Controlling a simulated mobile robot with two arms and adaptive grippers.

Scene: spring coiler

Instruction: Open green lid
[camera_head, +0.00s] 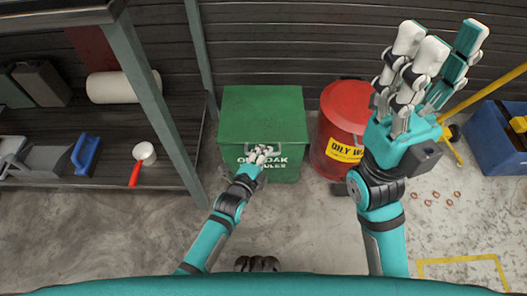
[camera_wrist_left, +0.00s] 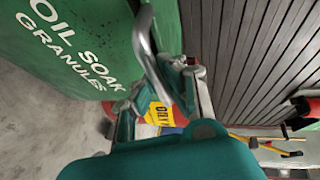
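The green bin labelled "OIL SOAK GRANULES" (camera_head: 285,172) stands on the floor against the wall. Its green lid (camera_head: 262,108) lies flat and closed on top. A metal handle is at the lid's front edge; the left wrist view shows its grey bar (camera_wrist_left: 148,55). My left gripper (camera_head: 261,155) is at this handle, partly covering the label. In the left wrist view its fingers (camera_wrist_left: 160,88) are apart, with the bar reaching between them; contact is unclear. My right gripper (camera_head: 425,75) is raised at the right, fingers spread and empty.
A red "OILY WASTE" can (camera_head: 340,115) stands close to the right of the bin. A shelf unit (camera_head: 150,90) with a post is at the left. A blue crate (camera_head: 495,140) and a yellow pole (camera_head: 485,95) are at the right. The floor in front is mostly clear.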

